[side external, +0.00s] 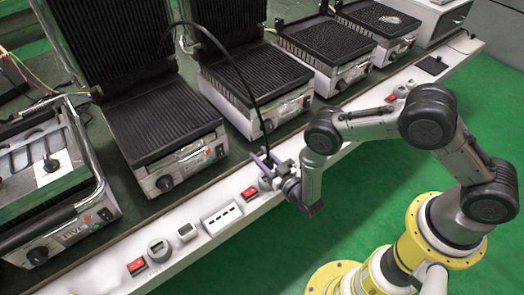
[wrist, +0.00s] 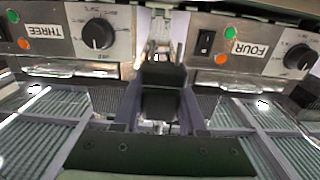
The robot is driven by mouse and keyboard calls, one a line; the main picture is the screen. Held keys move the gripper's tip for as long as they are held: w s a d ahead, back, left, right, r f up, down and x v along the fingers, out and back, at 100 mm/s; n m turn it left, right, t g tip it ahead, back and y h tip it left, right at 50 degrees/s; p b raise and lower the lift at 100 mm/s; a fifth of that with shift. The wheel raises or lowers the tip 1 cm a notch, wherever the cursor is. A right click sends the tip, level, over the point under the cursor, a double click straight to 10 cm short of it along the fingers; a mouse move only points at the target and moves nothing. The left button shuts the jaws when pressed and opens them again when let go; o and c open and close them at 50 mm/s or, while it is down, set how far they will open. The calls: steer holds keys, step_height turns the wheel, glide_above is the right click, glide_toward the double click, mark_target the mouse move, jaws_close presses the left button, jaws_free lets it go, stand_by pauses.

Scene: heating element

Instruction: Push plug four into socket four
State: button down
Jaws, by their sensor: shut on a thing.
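My gripper (side external: 268,160) is above the white front rail in the side view. It is shut on a black plug (wrist: 162,88), which sits between its two fingers in the wrist view. I cannot tell whether the plug touches the socket. In the wrist view, a panel labelled FOUR (wrist: 250,48) is at the right and one labelled THREE (wrist: 45,42) at the left.
A red switch (side external: 250,193) is just left of my gripper on the rail, with a slotted panel (side external: 222,217) farther left. Another round socket (side external: 158,249) and red switch (side external: 137,265) follow. Several contact grills stand behind the rail. The green floor (side external: 365,195) in front is open.

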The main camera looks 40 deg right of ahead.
steer(key=shift+f, duration=0.8)
steer(key=shift+f, duration=2.2)
stand_by(0.8)
steer(key=shift+c, duration=1.9)
jaws_free()
steer(key=s, duration=1.4)
steer(key=shift+w, duration=0.1)
